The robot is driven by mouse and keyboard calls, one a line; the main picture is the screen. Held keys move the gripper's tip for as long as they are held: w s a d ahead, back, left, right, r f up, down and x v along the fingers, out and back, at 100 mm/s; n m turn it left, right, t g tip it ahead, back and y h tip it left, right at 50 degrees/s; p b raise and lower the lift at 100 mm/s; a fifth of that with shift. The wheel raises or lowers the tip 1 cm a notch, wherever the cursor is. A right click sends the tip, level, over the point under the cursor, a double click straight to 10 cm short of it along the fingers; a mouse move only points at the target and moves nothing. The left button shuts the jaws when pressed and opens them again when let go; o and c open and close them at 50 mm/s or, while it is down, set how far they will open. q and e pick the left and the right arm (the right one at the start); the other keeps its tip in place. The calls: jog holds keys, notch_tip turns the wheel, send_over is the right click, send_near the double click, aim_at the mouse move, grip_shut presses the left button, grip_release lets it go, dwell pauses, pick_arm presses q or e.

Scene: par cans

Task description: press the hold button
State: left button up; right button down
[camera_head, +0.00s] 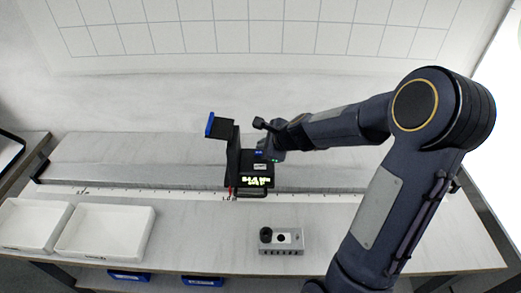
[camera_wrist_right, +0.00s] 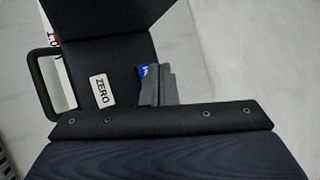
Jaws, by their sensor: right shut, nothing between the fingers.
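A black device (camera_head: 246,178) with a lit yellow-green display (camera_head: 255,182) stands on the bench rail. A blue button (camera_head: 258,153), its lettering mostly hidden, is on its top; it shows beside the grey fingertips in the right wrist view (camera_wrist_right: 146,71). A white ZERO button (camera_wrist_right: 99,90) lies to its left there. My right gripper (camera_head: 271,155) is shut and empty, over the device's right side. Its fingertips (camera_wrist_right: 157,88) partly cover the blue button; I cannot tell whether they touch or press it. My left gripper is not in view.
A black upright with a blue-edged plate (camera_head: 213,127) rises at the device's left. A ruled scale (camera_head: 150,193) runs along the bench. White trays (camera_head: 105,231) sit at left, and a grey block with holes (camera_head: 281,241) lies in front. The bench between them is clear.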

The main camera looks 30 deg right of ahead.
notch_tip(320, 180, up, 5)
jog(key=p, duration=0.5)
dwell(0.4)
jog(key=s+a+r+n+g+y, duration=0.1)
jog(key=s+a+r+n+y, duration=0.1)
jog(key=s+a+r+n, duration=0.4)
jog(key=s+a+r+n+g+y, duration=0.1)
jog(key=s+a+r+n, duration=0.3)
jog(key=s+n, duration=0.8)
jog(key=s+a+f+n+g, duration=0.1)
jog(key=s+f+n, duration=0.3)
jog(key=s, duration=0.6)
jog(key=shift+a+n+h, duration=0.4)
jog(key=shift+a+n, duration=0.05)
jog(key=shift+n, duration=0.25)
